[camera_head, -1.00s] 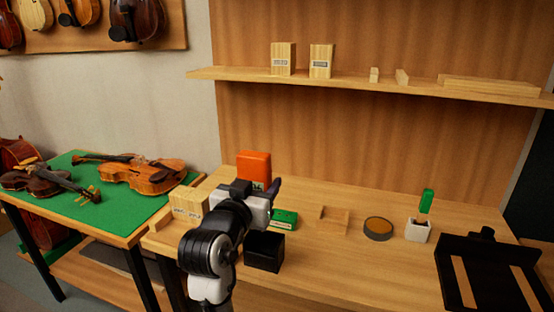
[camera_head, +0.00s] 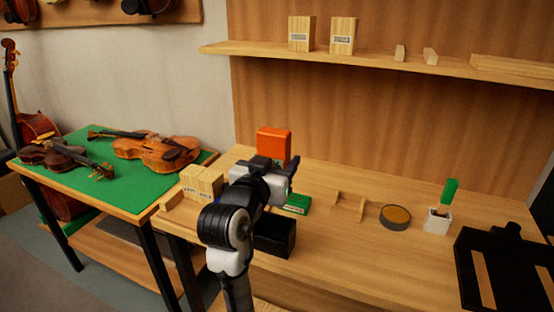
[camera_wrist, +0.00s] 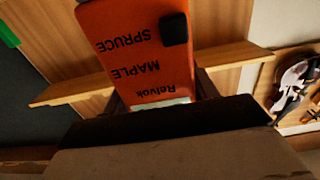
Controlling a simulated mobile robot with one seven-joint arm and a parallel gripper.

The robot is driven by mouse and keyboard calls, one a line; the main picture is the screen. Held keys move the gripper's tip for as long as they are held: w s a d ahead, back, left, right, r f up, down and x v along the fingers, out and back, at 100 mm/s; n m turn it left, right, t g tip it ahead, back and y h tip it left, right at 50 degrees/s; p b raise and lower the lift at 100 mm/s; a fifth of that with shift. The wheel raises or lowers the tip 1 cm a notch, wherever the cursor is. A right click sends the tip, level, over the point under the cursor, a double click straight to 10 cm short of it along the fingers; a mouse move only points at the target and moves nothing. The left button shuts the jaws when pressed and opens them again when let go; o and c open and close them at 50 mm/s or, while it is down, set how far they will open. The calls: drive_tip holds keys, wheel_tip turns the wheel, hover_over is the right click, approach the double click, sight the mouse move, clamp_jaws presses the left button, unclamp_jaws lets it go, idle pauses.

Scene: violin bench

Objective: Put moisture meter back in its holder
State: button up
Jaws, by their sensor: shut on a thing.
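The moisture meter is the orange block (camera_head: 273,143) upright above the left part of the bench in the head view. In the wrist view its orange face (camera_wrist: 140,50) fills the upper middle, with upside-down lettering and a black square patch. My gripper (camera_head: 284,170) is shut on the meter's lower part; the grip itself is mostly hidden in the head view. A black box (camera_head: 275,238) stands on the bench just below my gripper in the picture. A small wooden cradle (camera_head: 349,206) stands to its right. I cannot tell which one is the meter's holder.
A green box (camera_head: 297,204) lies close right of my gripper. Wooden blocks (camera_head: 201,182) stand left. The shelf (camera_head: 380,62) runs above; the bench's front middle is clear.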

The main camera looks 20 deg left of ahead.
drive_tip(key=shift+f+b, duration=2.55)
drive_tip(key=shift+f, duration=1.05)
drive_tip(key=shift+f, duration=0.2)
drive_tip(key=shift+f+b, duration=1.8)
drive_tip(key=shift+f, duration=0.45)
drive_tip(key=shift+f, duration=0.1)
drive_tip(key=o, duration=1.3)
